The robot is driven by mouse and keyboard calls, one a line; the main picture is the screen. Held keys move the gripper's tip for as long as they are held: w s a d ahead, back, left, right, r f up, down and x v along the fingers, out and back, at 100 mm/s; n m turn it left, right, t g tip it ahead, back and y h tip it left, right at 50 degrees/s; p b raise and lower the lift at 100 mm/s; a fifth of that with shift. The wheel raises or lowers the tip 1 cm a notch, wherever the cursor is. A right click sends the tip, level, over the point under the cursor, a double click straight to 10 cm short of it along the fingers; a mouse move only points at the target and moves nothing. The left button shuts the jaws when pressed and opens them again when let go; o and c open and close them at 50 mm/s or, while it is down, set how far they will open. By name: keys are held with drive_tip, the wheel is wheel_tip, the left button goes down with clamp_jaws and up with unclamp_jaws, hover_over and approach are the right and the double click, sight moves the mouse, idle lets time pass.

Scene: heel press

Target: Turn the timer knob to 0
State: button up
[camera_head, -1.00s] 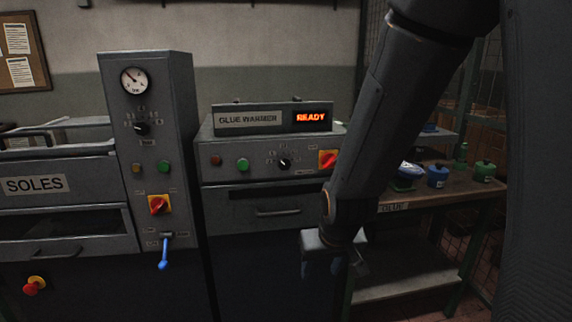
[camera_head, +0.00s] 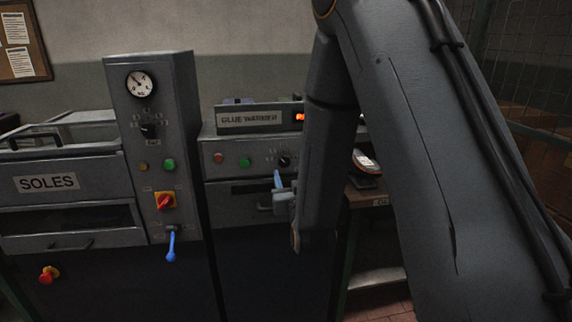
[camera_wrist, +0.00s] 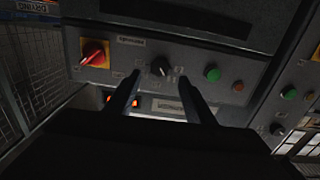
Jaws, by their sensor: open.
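Two dark dial knobs show, and their small labels are too blurred to tell which is the timer. One knob (camera_head: 148,130) is on the tall grey column under the gauge. The other knob (camera_head: 284,161) is on the glue warmer's front panel, right of a green button. My gripper (camera_head: 278,174) is in front of the glue warmer panel, just below that knob. In the upside-down wrist view, my gripper (camera_wrist: 160,80) is open and empty, its two fingers pointing at the panel. The warmer knob (camera_wrist: 160,66) appears between the fingertips; contact cannot be told. Its pointer setting is unreadable.
The column carries a red-and-yellow switch (camera_head: 165,201) and a blue lever (camera_head: 171,246). A red-and-yellow switch (camera_wrist: 95,53) is beside the warmer knob, with a green button (camera_wrist: 212,73) on the other side. A drawer with a handle is below. My arm hides the right side.

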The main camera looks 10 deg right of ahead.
sight(285, 162)
drive_tip(key=shift+w+p, duration=1)
drive_tip(key=shift+w, duration=2.55)
drive_tip(key=c, duration=1.1)
drive_tip(key=shift+o, duration=0.2)
drive_tip(key=shift+n, duration=0.3)
drive_tip(key=n+b, duration=0.2)
drive_tip(key=n, duration=0.2)
drive_tip(key=shift+f+b, duration=0.1)
drive_tip(key=shift+b, duration=0.25)
drive_tip(key=shift+n+b, duration=0.65)
drive_tip(key=shift+n, duration=0.95)
